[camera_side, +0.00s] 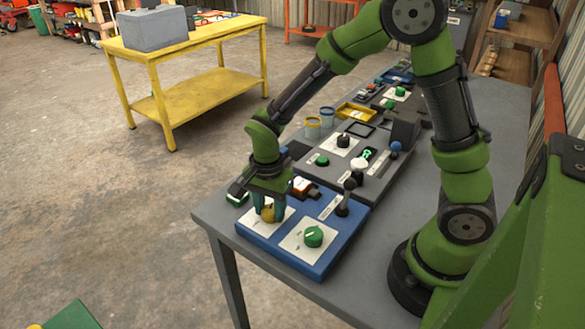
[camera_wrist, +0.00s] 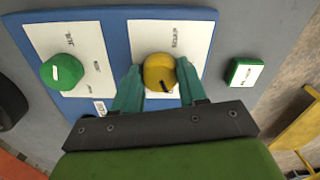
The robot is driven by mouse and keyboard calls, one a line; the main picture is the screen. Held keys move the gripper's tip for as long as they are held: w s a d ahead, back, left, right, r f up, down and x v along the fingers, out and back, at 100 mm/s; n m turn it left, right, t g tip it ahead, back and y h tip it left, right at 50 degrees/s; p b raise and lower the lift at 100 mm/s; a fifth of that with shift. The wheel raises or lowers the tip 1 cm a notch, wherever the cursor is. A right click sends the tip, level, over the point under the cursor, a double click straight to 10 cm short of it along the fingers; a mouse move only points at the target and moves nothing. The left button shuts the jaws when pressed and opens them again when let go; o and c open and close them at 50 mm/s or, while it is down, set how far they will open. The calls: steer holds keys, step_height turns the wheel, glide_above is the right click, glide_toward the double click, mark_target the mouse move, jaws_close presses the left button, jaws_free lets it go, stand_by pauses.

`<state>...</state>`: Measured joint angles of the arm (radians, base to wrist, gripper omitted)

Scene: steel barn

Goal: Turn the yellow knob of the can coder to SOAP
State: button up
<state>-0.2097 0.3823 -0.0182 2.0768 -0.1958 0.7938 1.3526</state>
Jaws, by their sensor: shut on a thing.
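The yellow knob (camera_wrist: 159,72) sits on a white label plate (camera_wrist: 143,32) on the blue panel (camera_wrist: 115,27). A dark mark shows on the knob's side nearest my gripper in the wrist view. My gripper (camera_wrist: 159,82) is shut on the knob, with one teal finger on each side. In the side view the yellow knob (camera_side: 268,214) shows between the fingers of my gripper (camera_side: 268,208), which points down from above. The label's lettering is too small to read with certainty, so I cannot tell which word the mark faces.
A green knob (camera_side: 313,237) on its own white plate stands close beside, on the same blue panel. A black lever (camera_side: 344,198) rises at the panel's back right. A dark panel (camera_side: 345,157) with more controls lies behind. A small green-edged block (camera_wrist: 244,72) sits off the panel.

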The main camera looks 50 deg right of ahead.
steer(key=shift+n, duration=0.4)
steer(key=n, duration=0.2)
steer(key=shift+n, duration=0.4)
steer(key=n, duration=0.3)
steer(key=shift+n, duration=0.4)
steer(key=n, duration=1.3)
steer(key=shift+d+r+n, duration=0.1)
steer(key=shift+n, duration=0.2)
steer(key=n, duration=0.4)
steer(key=shift+n, duration=0.4)
steer(key=o, duration=1.1)
steer(key=shift+c, duration=0.2)
